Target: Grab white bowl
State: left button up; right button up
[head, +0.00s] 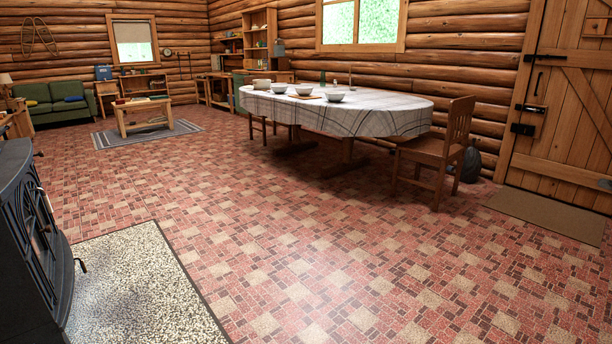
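Several bowls stand on the dining table (390,119), which has a light checked cloth and is well ahead of me across the room. A white bowl (334,97) stands nearest the table's middle. A second white bowl (304,91) is left of it, and a third white bowl (279,88) is further left. A larger beige bowl (262,84) is at the far left end. Neither of my grippers shows in the head view.
A wooden chair (436,152) stands at the table's right end. A black stove (32,245) on a speckled hearth pad (140,290) is close at left. The tiled floor between me and the table is clear. A door (565,100) and doormat (545,213) are at right.

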aim_at(332, 97)
jog(key=i, duration=3.2)
jog(key=l+z, duration=0.05)
jog(key=l, duration=0.05)
